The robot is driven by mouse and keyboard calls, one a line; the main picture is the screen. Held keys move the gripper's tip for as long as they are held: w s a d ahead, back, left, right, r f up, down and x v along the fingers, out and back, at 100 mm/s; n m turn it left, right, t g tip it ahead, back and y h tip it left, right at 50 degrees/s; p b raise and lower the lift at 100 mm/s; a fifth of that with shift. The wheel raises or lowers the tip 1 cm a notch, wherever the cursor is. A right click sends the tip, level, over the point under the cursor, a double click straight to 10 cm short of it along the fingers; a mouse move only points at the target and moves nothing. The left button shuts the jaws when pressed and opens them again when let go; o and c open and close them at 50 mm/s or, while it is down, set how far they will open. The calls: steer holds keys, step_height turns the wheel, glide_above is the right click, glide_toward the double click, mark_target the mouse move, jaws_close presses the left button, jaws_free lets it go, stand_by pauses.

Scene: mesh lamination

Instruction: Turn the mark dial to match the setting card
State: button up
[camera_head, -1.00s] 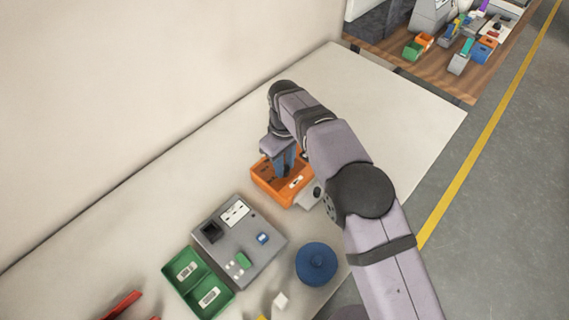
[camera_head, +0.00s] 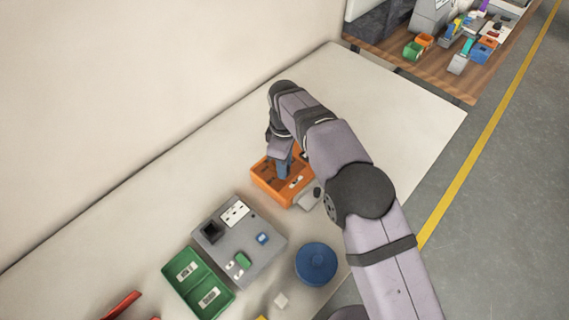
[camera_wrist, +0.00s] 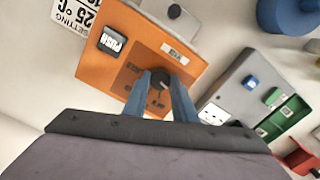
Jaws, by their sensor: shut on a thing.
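The orange unit (camera_head: 258,183) stands on the bench below my gripper in the head view. Its orange face (camera_wrist: 95,65) fills the upper middle of the wrist view. The dark dial knob (camera_wrist: 160,79) sits on it, between the two blue fingertips of my gripper (camera_wrist: 160,88), which is shut on the knob. In the head view my gripper (camera_head: 284,168) hides the knob. The white setting card (camera_wrist: 79,14) lies beside the unit, reading "SETTING" and "25 °C", partly cut off by the frame edge. The dial's pointer and marks are too small to read.
A dark PUSH button (camera_wrist: 112,41) and a small white label (camera_wrist: 175,53) are on the orange face. A grey panel (camera_head: 222,247), green tray (camera_head: 199,285) and blue round thing (camera_head: 316,262) stand nearby. The bench behind the unit is clear.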

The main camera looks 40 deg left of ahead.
steer(key=shift+a+r, duration=0.15)
steer(key=o, duration=0.9)
steer(key=shift+c, duration=0.2)
steer(key=shift+o, duration=0.9)
steer(key=shift+r+b, duration=1.1)
steer(key=shift+r, duration=2.55)
